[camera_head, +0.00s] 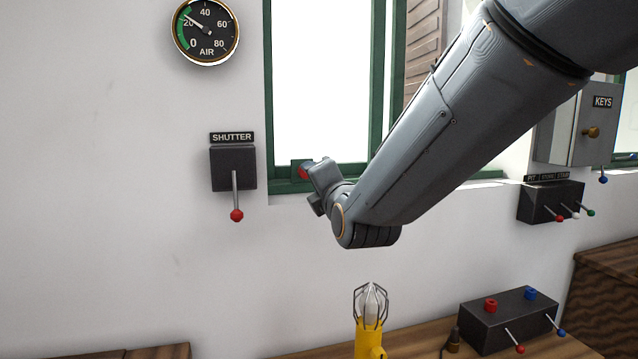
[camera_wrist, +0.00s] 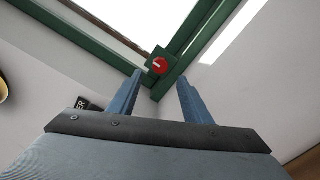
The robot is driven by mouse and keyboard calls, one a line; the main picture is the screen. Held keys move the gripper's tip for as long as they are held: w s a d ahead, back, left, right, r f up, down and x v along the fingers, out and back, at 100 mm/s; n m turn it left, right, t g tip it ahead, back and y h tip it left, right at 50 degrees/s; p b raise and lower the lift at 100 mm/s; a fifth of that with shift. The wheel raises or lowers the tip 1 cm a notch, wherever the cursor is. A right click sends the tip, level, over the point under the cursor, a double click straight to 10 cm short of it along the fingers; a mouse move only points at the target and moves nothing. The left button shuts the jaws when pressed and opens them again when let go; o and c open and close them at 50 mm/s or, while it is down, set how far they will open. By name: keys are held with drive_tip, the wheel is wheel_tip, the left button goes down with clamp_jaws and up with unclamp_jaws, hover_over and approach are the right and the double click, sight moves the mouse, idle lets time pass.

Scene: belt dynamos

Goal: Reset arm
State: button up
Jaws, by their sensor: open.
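My gripper (camera_wrist: 160,97) is open in the wrist view, its two blue fingers apart with nothing between them. Beyond the fingertips is a round red knob (camera_wrist: 159,66) on a green plate at the corner of the green window frame (camera_wrist: 187,45). In the head view my arm reaches in from the upper right, and its wrist end is in front of the window's lower edge. The red knob (camera_head: 304,173) shows there beside my wrist, partly hidden. My gripper's fingers cannot be made out in the head view.
A shutter box (camera_head: 233,167) with a red-tipped lever hangs on the wall at left, below an air gauge (camera_head: 206,31). A yellow caged lamp (camera_head: 369,330) and a black lever box (camera_head: 507,318) stand on the wooden table. A keys cabinet (camera_head: 578,125) is at right.

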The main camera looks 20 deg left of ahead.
drive_tip(key=d+f+m+g+h, duration=0.35)
drive_tip(key=d+f+m, duration=0.45)
drive_tip(key=d+f, duration=0.45)
drive_tip(key=d+f+m+g+h, duration=0.2)
drive_tip(key=d+f+m+h, duration=0.5)
drive_tip(key=d, duration=0.9)
drive_tip(key=s+d+f+m+g, duration=0.3)
drive_tip(key=s+d+f+m, duration=0.3)
drive_tip(key=s+d+m, duration=0.2)
drive_tip(key=s+d+f+m+g+h, duration=0.1)
drive_tip(key=s+d+f+m+g, duration=0.3)
drive_tip(key=s+d, duration=0.8)
wheel_tip(320, 180, down, 2)
drive_tip(key=m, duration=0.4)
drive_tip(key=shift+s+d+f, duration=0.15)
drive_tip(key=shift+s, duration=0.2)
drive_tip(key=shift+w+g, duration=0.1)
drive_tip(key=shift+g, duration=0.15)
